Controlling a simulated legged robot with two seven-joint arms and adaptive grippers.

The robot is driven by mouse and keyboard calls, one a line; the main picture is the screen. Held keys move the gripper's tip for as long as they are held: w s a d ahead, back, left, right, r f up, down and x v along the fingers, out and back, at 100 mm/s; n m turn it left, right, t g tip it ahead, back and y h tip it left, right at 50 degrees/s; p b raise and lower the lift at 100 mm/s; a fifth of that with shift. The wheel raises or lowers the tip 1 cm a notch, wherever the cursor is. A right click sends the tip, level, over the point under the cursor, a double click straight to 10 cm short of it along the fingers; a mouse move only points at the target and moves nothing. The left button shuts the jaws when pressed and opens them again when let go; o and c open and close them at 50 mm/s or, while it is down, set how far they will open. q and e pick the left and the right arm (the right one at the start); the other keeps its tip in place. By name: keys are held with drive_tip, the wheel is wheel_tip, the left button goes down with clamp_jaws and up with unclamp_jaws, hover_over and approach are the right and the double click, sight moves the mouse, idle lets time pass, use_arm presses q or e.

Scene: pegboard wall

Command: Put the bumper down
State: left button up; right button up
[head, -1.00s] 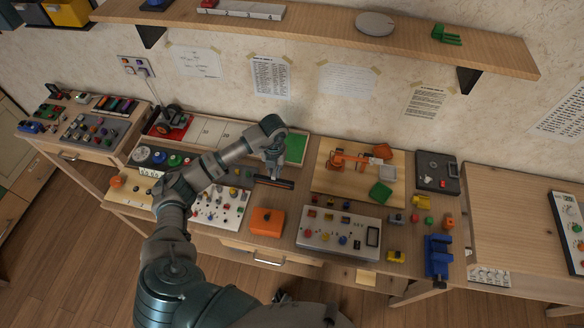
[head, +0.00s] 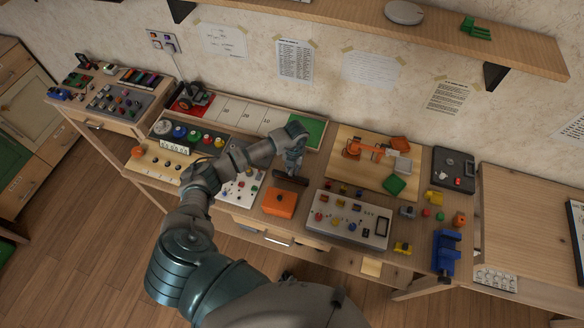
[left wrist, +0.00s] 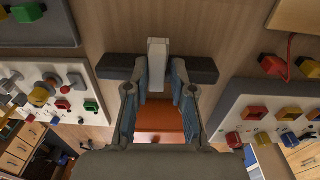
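The bumper is a dark bar (head: 290,179) with a pale block at its middle. In the head view it is at or just above the table, behind the orange box. My left gripper (head: 291,170) is over it, pointing down. In the left wrist view the bar (left wrist: 203,71) lies crosswise at the fingertips, with the pale block (left wrist: 157,64) between the fingers of my left gripper (left wrist: 159,72). The fingers look closed on that block. Whether the bar touches the table is hard to tell. My right gripper is not in view.
The orange box (head: 280,202) stands just in front of the bumper. A white control panel (head: 347,219) is to the right, and another panel (left wrist: 60,95) to the left. Behind are a green square (head: 308,130) and a board with an orange robot arm model (head: 365,150).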

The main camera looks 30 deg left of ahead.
use_arm(q)
drive_tip(key=shift+o, duration=0.4)
drive_tip(key=shift+w+d+r, duration=0.1)
drive_tip(key=shift+d, duration=0.35)
drive_tip(key=shift+r, duration=0.1)
drive_tip(key=shift+a+r, duration=0.1)
drive_tip(key=shift+r, duration=0.15)
wheel_tip(320, 180, up, 11)
drive_tip(key=shift+w+a+b, duration=0.3)
drive_tip(key=shift+b, duration=0.05)
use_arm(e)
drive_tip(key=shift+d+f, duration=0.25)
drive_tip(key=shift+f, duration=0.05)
use_arm(q)
drive_tip(key=shift+s, duration=0.1)
